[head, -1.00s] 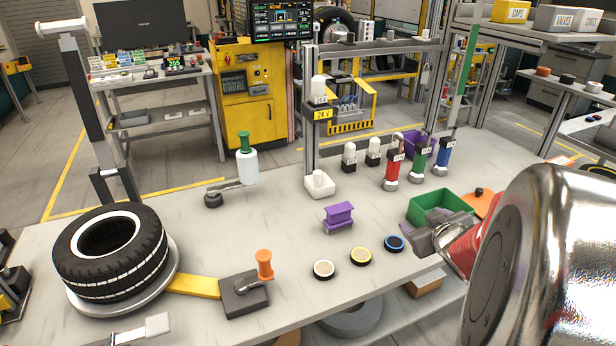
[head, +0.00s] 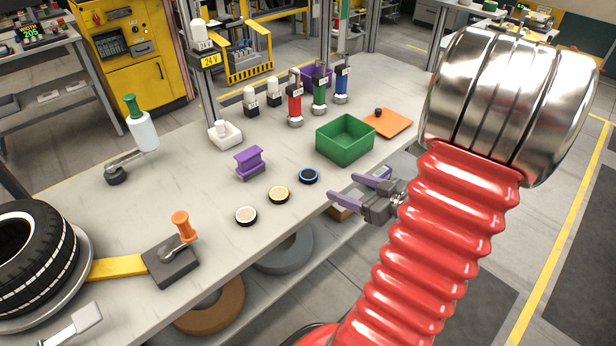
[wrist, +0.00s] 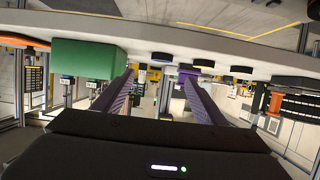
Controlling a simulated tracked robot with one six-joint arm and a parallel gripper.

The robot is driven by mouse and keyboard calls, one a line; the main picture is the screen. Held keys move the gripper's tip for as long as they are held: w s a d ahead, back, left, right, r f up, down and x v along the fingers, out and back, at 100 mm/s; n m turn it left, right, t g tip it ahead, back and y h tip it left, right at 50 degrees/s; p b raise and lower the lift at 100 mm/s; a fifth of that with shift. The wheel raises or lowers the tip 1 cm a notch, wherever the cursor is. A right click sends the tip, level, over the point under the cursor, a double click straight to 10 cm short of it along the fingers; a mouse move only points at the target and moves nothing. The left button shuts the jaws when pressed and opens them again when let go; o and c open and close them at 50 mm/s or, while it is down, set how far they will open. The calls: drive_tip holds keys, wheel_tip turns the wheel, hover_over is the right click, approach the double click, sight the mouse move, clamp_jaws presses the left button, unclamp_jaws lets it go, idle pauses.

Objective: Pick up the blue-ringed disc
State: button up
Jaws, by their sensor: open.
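The blue-ringed disc (head: 309,176) is dark with a blue rim and lies flat near the table's front edge. It is the rightmost of three discs, beside a yellow-ringed disc (head: 279,195) and a white-ringed disc (head: 246,215). My gripper (head: 344,188) has purple fingers spread apart and empty. It is just off the front edge, to the right of the disc and apart from it. In the upside-down wrist view, the blue-ringed disc (wrist: 162,57) appears beyond and between the fingers (wrist: 158,77), though its ring colour is hard to make out.
A green open box (head: 346,150) stands right of the disc, with an orange plate (head: 388,124) beyond it. A purple spool-shaped block (head: 250,164) sits behind the discs. Bare tabletop lies behind the blue-ringed disc.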

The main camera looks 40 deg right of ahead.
approach(309, 175)
drive_tip(key=shift+d+x, duration=0.15)
drive_tip(key=shift+x, duration=0.65)
drive_tip(key=shift+d+x, duration=0.1)
drive_tip(key=shift+x, duration=0.7)
drive_tip(key=shift+w+f, duration=0.1)
drive_tip(key=shift+a+x, duration=0.2)
drive_tip(key=shift+x, duration=2.3)
drive_tip(key=c, duration=1.1)
